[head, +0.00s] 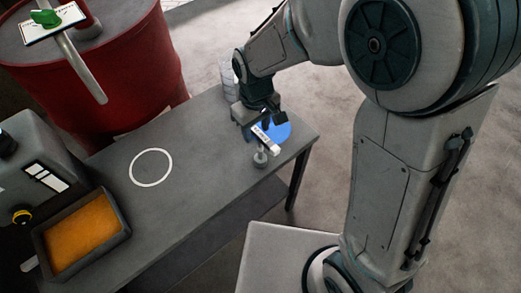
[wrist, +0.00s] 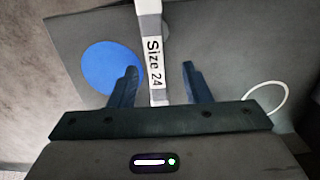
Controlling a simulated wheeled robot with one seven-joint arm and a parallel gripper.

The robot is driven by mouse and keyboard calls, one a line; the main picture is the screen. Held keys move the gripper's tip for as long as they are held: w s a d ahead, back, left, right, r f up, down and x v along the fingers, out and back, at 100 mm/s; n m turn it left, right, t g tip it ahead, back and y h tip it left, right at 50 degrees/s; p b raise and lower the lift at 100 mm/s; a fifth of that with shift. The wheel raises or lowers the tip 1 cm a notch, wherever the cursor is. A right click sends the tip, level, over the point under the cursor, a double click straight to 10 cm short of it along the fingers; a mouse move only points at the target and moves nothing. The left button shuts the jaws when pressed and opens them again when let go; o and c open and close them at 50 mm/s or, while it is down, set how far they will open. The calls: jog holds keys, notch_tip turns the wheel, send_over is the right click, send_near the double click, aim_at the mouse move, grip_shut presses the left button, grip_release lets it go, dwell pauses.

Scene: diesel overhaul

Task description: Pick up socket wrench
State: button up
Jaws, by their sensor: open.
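The socket wrench (wrist: 151,25) is a pale bar with a "Size 24" label. In the head view the wrench (head: 266,139) is near the right end of the grey table, with a small round grey piece (head: 260,158) at its near end. My gripper (wrist: 158,82) is open, with its two dark fingers on either side of the labelled bar in the wrist view. In the head view my gripper (head: 265,118) is just above and behind the wrench and partly hides it. I cannot tell whether the fingers touch it.
A blue disc (head: 280,131) lies on the grey table (head: 205,135) beside the wrench. A white ring (head: 151,167) is marked on the clear table middle. An orange-filled tray (head: 122,222) and a grey machine (head: 30,160) stand at left. A red drum (head: 135,70) is behind.

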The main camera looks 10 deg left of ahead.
aim_at(261, 142)
jog(key=f, duration=0.3)
jog(key=d+f, duration=0.1)
jog(key=shift+s+d+f, duration=0.1)
jog(key=shift+s+f, duration=0.1)
jog(key=shift+s, duration=0.05)
jog(key=shift+f, duration=0.45)
grip_shut()
